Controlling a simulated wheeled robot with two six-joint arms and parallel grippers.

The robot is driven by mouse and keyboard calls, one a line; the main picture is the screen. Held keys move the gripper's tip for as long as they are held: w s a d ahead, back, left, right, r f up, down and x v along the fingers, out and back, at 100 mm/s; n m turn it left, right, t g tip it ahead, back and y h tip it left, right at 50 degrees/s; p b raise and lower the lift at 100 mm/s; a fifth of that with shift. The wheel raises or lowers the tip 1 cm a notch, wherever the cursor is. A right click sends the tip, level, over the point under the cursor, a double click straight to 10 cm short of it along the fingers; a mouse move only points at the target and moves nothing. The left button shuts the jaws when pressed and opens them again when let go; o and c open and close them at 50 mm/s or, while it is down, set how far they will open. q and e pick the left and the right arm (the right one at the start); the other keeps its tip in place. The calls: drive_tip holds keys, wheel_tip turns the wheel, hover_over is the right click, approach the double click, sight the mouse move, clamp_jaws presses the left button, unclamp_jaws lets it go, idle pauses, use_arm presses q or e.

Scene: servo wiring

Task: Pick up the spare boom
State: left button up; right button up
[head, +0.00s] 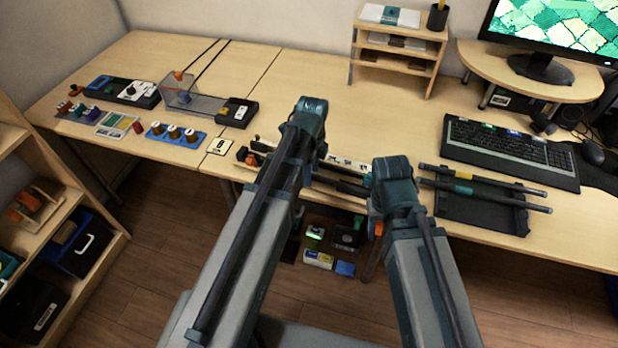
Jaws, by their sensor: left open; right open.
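Two dark rods lie side by side over a black tray (480,212) on the right part of the desk. I cannot tell which long part is the spare boom. More dark long parts (340,184) lie between and behind my arms, partly hidden. My two arms rise from the bottom edge with their teal joints over the desk's front. I cannot make out the jaws of either gripper; nothing is seen held.
A keyboard (508,152) lies behind the rods, below a monitor (560,35). A wooden shelf (400,42) stands at the back. Servo parts and a clear box (195,98) fill the left desk. Bare wood shows at the back middle. Small items lie below the desk.

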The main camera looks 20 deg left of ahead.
use_arm(q)
clamp_jaws()
drive_tip(key=shift+r, duration=0.1)
idle(0.3)
wheel_tip(320, 180, up, 9)
drive_tip(key=p, duration=0.9)
drive_tip(key=shift+w, duration=0.15)
